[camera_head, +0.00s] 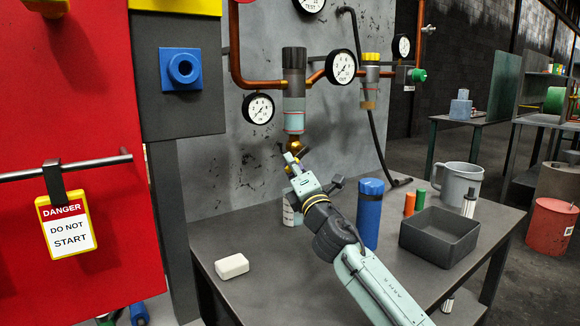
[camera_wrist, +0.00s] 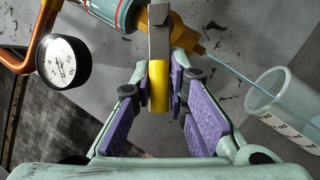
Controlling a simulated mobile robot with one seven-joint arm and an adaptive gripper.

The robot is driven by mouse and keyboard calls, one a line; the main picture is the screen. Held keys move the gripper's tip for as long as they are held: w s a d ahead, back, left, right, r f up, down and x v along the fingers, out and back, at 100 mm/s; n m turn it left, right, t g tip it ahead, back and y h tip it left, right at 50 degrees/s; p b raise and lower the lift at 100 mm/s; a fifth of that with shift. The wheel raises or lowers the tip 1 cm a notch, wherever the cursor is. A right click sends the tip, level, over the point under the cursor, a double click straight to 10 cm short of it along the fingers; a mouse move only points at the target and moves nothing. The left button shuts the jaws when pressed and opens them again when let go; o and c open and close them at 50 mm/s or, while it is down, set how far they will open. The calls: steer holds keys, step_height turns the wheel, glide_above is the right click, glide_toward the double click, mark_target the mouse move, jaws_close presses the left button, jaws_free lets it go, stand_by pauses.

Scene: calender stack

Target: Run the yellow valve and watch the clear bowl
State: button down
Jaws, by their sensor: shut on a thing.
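The yellow valve (camera_wrist: 185,35) sits at the lower end of a pale green filter body. Its lever, grey metal with a yellow grip (camera_wrist: 159,80), stands between the purple pads of my gripper (camera_wrist: 160,88), which is shut on it. In the head view my gripper (camera_head: 292,163) reaches up to the brass-coloured valve (camera_head: 295,142) under the wall unit. A thin light-blue stream runs from the valve's outlet to the clear bowl (camera_wrist: 282,92), which has a marked scale on its side. In the head view the bowl (camera_head: 290,214) is mostly hidden behind my gripper; its level cannot be told.
On the table (camera_head: 225,238) stand a blue cylinder (camera_head: 369,215), a dark grey tray (camera_head: 440,236), a grey mug (camera_head: 458,182) and a white block (camera_head: 232,266). Gauges and copper pipes line the wall. A red panel with a danger tag (camera_head: 67,224) is at left.

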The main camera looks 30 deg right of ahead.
steer(key=shift+r, duration=0.1)
steer(key=c, duration=1.6)
jaws_free()
steer(key=shift+s, duration=0.1)
steer(key=v, duration=1.2)
stand_by(4.6)
